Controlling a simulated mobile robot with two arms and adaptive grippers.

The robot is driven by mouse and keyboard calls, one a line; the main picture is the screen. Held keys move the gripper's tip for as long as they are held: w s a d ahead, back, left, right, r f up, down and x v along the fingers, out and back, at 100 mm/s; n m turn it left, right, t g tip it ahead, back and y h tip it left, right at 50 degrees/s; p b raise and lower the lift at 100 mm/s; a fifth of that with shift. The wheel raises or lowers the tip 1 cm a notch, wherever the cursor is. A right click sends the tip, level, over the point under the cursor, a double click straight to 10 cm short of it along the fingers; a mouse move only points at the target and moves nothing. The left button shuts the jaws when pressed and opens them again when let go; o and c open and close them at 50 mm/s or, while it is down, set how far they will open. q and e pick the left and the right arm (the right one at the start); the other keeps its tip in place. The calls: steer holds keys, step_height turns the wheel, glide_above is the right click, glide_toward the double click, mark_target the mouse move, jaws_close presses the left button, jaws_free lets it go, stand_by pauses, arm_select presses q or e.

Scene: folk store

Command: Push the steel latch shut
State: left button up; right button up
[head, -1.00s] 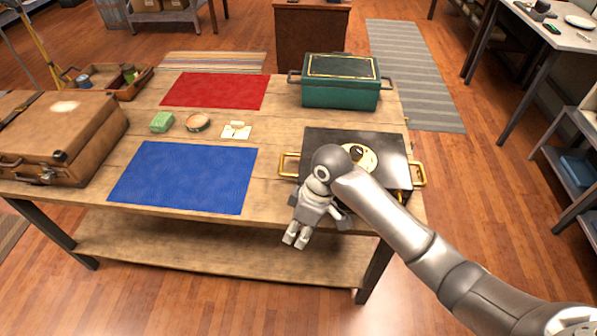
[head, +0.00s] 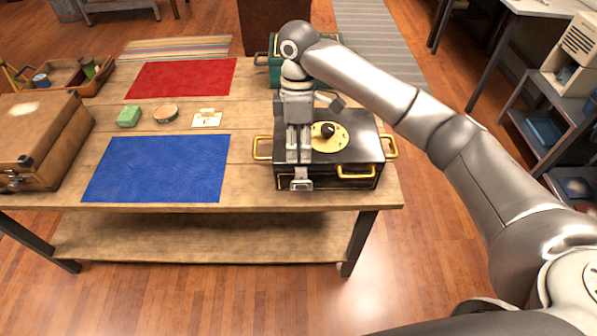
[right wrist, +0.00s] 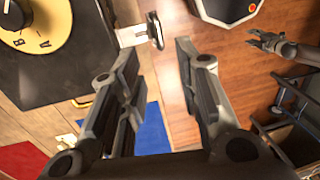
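The black case (head: 345,172) with brass handles and a yellow dial (head: 327,137) sits at the table's right front. The steel latch (head: 301,181) is on its front face, left of the front brass handle. In the right wrist view the latch (right wrist: 155,30) sticks out from the case edge. My right gripper (head: 298,160) points down above the latch in the head view, covering part of the case. Its fingers (right wrist: 155,62) are apart and empty, with the latch beyond their tips; no contact shows. A small gripper, apparently my left (right wrist: 266,44), shows far off; its opening is unclear.
A green box (head: 262,72) stands behind the case. A blue mat (head: 158,168), red mat (head: 183,79), small green block (head: 129,116), round tin (head: 166,113) and brown suitcase (head: 35,135) lie to the left. Open floor lies in front of the table.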

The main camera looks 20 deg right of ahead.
steer(key=p, duration=0.2)
glide_toward(298, 174)
steer(key=s+f, duration=0.2)
steer(key=s+a+f, duration=0.1)
steer(key=s+f, duration=0.2)
steer(key=shift+a, duration=0.15)
steer(key=shift+s, duration=0.1)
jaws_close()
